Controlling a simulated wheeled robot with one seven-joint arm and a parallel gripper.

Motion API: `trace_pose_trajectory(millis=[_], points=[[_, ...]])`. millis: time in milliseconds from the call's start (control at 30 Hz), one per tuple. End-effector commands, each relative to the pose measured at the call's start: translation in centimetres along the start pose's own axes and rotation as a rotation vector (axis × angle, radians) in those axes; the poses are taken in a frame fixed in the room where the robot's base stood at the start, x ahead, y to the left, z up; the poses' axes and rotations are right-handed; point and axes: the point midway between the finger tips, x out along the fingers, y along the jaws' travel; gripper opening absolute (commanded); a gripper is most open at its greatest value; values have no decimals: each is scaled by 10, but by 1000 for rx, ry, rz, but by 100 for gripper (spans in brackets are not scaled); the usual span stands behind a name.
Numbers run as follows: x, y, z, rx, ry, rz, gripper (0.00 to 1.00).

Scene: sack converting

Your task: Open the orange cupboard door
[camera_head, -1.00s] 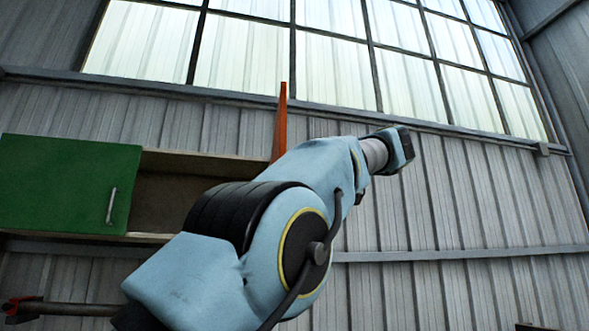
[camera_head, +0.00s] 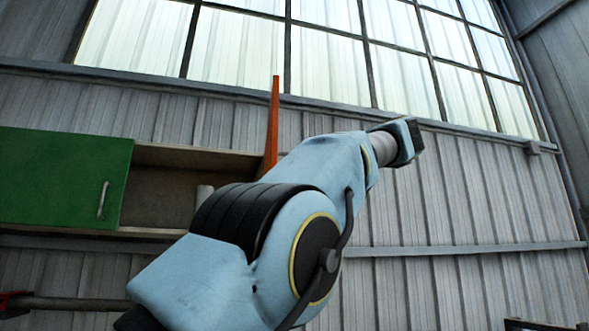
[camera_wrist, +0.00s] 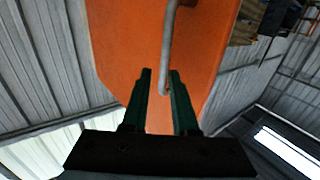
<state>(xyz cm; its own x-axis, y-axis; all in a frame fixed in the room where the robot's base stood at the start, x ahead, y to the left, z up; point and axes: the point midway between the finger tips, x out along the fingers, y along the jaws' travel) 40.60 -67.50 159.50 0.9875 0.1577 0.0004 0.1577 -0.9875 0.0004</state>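The orange cupboard door (camera_head: 271,131) stands swung out from the cupboard (camera_head: 199,154), seen nearly edge-on in the head view. In the wrist view the orange door (camera_wrist: 128,42) fills the upper middle, with its grey metal bar handle (camera_wrist: 168,45). My gripper (camera_wrist: 158,76) is at the handle, fingers apart. The handle's lower end shows between the fingers, close to the right one; I cannot tell whether they touch. My gripper's fingers are hidden in the head view.
A green door (camera_head: 60,178) covers the cupboard's left part. A pale cylinder (camera_head: 203,194) shows in the open part, partly behind my arm. A dark red-ended bar (camera_head: 70,304) is at lower left. The wall to the right is clear.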

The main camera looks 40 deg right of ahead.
Motion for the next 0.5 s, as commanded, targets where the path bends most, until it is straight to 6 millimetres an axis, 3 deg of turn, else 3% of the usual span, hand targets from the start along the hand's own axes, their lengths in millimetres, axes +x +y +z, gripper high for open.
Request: trace_pose_trajectory(millis=[100, 300, 500], points=[[-27, 1, 0, -1, 1, 4, 27], [-61, 1, -2, 0, 1, 2, 27], [-77, 0, -1, 0, 1, 0, 27]])
